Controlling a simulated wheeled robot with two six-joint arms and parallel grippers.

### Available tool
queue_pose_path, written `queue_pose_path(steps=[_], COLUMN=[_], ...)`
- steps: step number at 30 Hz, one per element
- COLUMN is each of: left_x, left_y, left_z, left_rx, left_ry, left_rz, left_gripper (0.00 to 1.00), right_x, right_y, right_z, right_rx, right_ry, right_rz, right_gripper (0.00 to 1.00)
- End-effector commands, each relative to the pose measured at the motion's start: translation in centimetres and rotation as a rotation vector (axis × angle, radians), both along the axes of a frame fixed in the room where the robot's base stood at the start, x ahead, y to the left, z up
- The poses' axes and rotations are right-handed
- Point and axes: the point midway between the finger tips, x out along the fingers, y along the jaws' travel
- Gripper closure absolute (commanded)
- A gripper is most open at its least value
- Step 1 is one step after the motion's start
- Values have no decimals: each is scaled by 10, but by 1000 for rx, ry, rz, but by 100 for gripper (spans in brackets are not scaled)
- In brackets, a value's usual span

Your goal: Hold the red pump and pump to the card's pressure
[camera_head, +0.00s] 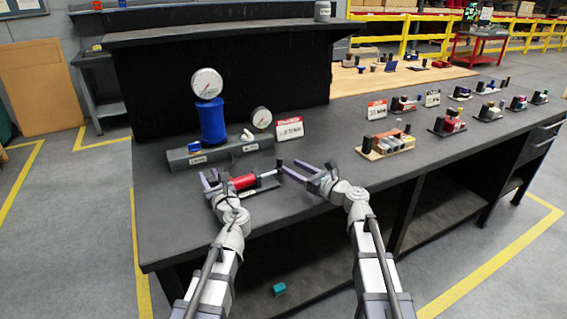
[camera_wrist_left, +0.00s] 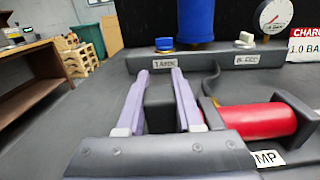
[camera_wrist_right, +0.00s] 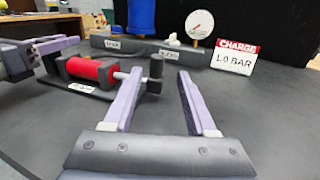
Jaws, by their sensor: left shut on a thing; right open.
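The red pump (camera_head: 243,181) lies on a black base on the bench; it also shows in the left wrist view (camera_wrist_left: 258,120) and right wrist view (camera_wrist_right: 90,70). My left gripper (camera_head: 210,178) is shut on the dark block at the pump's left end, seen between its fingers in the left wrist view. My right gripper (camera_wrist_right: 160,72) is open and empty. The pump's black handle (camera_wrist_right: 155,72), on a metal rod, shows between its fingertips; I cannot tell whether it is within them. The card (camera_wrist_right: 236,58) reads CHARGE 1.0 BAR. The small gauge (camera_wrist_right: 200,24) stands beside it; its reading is too small.
A dark manifold (camera_head: 220,152) behind the pump carries a blue cylinder (camera_head: 212,121) with a large gauge (camera_head: 207,83) on top, a blue knob (camera_wrist_left: 164,43) and a white knob (camera_wrist_left: 246,37). Parts on boards (camera_head: 386,145) stand at the right. The bench in front of the card is clear.

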Motion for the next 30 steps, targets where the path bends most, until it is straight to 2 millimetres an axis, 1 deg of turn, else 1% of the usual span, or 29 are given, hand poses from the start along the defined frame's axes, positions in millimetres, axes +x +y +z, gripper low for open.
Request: queue_pose_path(steps=[1,6,17,23,26,30], left_x=[0,0,0,0,0,0], left_y=[-1,-1,-1,-1,-1,-1], left_z=[0,0,0,0,0,0], left_rx=[0,0,0,0,0,0], left_ry=[0,0,0,0,0,0], left_rz=[-2,-2,-2,-2,-2,-2], left_gripper=[100,100,100,100,100,100], right_x=[-8,-18,-20,-17,-11,-1], right_y=[-6,-16,-19,-22,-29,-43], right_z=[0,0,0,0,0,0], right_rx=[0,0,0,-45,-134,-319], right_ry=[0,0,0,-41,-126,-313], right_rz=[-3,-2,-1,9,29,69], right_gripper=[43,43,43,65,76,92])
